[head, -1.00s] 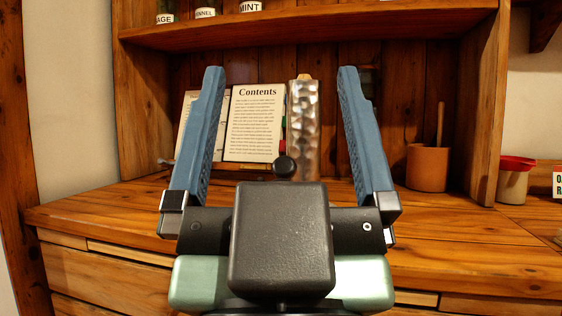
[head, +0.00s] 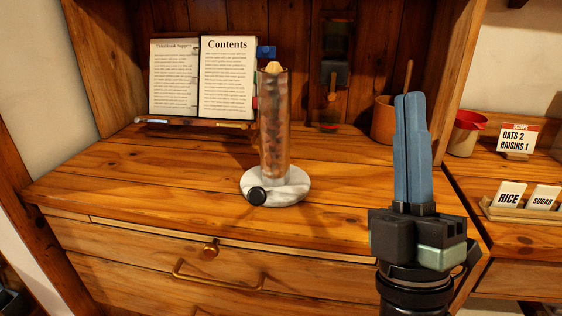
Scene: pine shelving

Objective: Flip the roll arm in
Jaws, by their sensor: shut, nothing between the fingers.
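A tall mottled brown, shiny cylinder (head: 274,130) stands upright on a round white marble base (head: 291,190) on the wooden counter. A pale tip shows at its top. A black round knob (head: 257,196) sits low at the front left of the base, facing me. I cannot make out a separate roll arm or how the knob joins the holder. My gripper (head: 410,98) has blue fingers pressed together, pointing up, with nothing between them. In the picture it is right of the cylinder, clearly apart from it and touching nothing that I can see.
An open book (head: 228,80) on a stand is behind left. A terracotta pot (head: 384,120) with a stick is behind my gripper. A red-topped cup (head: 466,133) and label cards (head: 508,195) are on the right. A brass-handled drawer (head: 210,250) is below. The counter left of the base is clear.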

